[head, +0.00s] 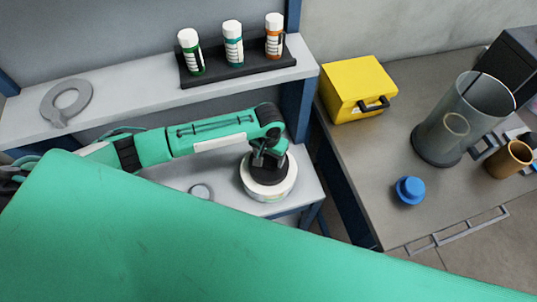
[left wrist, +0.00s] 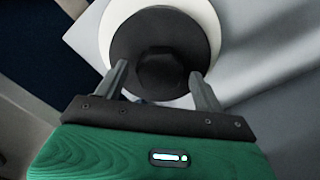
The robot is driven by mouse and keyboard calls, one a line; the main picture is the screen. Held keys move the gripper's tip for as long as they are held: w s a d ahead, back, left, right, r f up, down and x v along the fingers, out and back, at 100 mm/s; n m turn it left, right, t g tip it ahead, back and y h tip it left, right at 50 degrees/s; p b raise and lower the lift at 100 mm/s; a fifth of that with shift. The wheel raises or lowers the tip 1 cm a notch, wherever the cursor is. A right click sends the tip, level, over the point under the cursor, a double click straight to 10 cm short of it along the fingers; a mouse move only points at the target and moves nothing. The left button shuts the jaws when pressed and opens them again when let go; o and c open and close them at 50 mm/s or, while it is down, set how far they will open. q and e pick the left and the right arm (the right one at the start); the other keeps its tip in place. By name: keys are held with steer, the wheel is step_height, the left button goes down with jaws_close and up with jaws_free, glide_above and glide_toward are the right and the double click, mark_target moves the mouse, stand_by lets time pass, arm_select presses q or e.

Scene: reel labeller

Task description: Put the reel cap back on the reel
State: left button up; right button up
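The white reel (head: 268,193) stands on the lower grey shelf near its right end. A black round cap with a central knob (left wrist: 160,68) lies over the white reel (left wrist: 207,22) in the left wrist view; I cannot tell whether it is seated. The cap (head: 262,176) is partly hidden by the gripper in the head view. My left gripper (head: 268,155) is above the cap, pointing down. In the left wrist view its fingers (left wrist: 158,75) are apart, one either side of the knob, with gaps visible. My right gripper is not in view.
A small grey disc (head: 201,192) lies on the lower shelf. The upper shelf holds a grey ring (head: 68,102) and a black rack (head: 238,72) with three bottles. The right counter holds a yellow box (head: 357,85), a clear jug (head: 462,125), a blue knobbed object (head: 409,190) and a tan mug (head: 509,160).

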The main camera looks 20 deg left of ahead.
arm_select(q)
steer(key=shift+o, duration=0.5)
steer(key=shift+r, duration=0.25)
step_height(320, 180, up, 13)
steer(key=b, duration=0.2)
steer(key=shift+r+b, duration=0.15)
steer(key=shift+b, duration=0.2)
